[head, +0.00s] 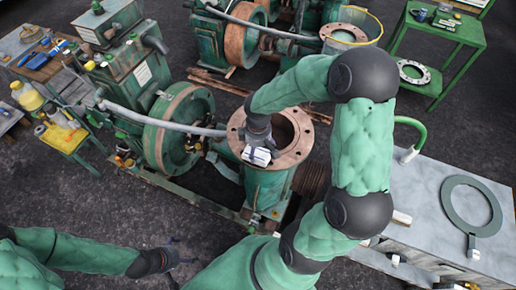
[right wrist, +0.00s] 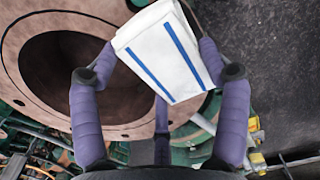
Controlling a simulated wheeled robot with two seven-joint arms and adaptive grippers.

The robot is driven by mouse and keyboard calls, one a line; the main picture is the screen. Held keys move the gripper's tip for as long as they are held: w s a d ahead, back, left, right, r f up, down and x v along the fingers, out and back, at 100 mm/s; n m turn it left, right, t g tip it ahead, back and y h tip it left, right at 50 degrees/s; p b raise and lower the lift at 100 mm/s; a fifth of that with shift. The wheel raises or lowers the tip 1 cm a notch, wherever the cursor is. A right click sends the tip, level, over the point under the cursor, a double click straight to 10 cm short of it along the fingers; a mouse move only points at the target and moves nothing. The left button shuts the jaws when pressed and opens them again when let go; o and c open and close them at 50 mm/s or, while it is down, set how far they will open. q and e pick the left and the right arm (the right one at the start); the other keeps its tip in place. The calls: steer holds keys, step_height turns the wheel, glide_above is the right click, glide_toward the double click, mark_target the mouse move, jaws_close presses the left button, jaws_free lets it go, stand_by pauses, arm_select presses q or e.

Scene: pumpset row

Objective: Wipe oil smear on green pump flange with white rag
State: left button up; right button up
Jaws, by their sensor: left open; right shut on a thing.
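The green pump flange (head: 296,153) is a tan-brown ring with bolt holes around a dark opening, on top of a green upright body (head: 266,188). It fills the left of the right wrist view (right wrist: 18,38). My right gripper (head: 258,149) is over the flange's left side, shut on the folded white rag (right wrist: 150,42), which has blue stripes. The rag also shows in the head view (head: 262,158). It overlaps the flange rim in view; I cannot tell whether it touches. No oil smear can be made out. My left gripper (head: 184,252) is open and empty, low over the floor.
A grey bench (head: 425,205) with a flat dark ring (head: 448,205) stands at the right. A green pump (head: 120,60) with a large wheel (head: 170,130) is left of the flange. A yellow stool (head: 62,138) with bottles stands far left. A green cart (head: 465,30) is at the back right.

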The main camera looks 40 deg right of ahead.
steer(key=shift+f, duration=0.45)
stand_by(1.1)
stand_by(0.5)
steer(key=shift+w+a, duration=0.25)
steer(key=shift+w, duration=0.2)
steer(key=shift+w+a, duration=0.2)
steer(key=shift+w, duration=0.25)
steer(key=shift+s+d, duration=0.3)
steer(key=shift+s, duration=0.3)
steer(key=shift+s+d, duration=0.35)
steer(key=shift+s, duration=0.3)
steer(key=shift+s+d, duration=0.3)
steer(key=shift+s, duration=0.3)
steer(key=shift+w+a, duration=0.1)
steer(key=shift+w, duration=0.05)
